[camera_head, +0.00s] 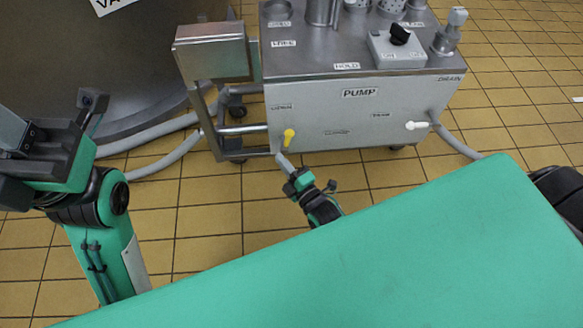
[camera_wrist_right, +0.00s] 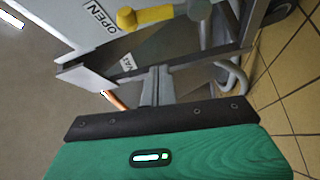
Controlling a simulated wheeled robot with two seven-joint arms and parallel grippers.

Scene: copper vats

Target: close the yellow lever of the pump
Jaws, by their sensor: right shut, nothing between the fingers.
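The grey metal pump (camera_head: 360,112) stands upper right of centre in the head view. Its yellow lever (camera_head: 288,137) is on the lower left of the front panel, standing roughly upright. In the right wrist view the yellow lever (camera_wrist_right: 155,14) is at the top, its rounded end near an "OPEN" label (camera_wrist_right: 92,22). My right gripper (camera_head: 285,165) is just below the lever in the head view, shut and empty. The wrist view shows its fingers (camera_wrist_right: 155,85) apart from the lever. My left arm's hand (camera_head: 25,160) is at the left edge; its fingers cannot be made out.
A white valve handle (camera_head: 416,125) is at the panel's right. A control box with a black knob (camera_head: 399,35) is on top. Grey hoses (camera_head: 165,155) run left along the tiled floor to a large vat (camera_head: 100,60). Tiled floor (camera_head: 205,225) is free in front.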

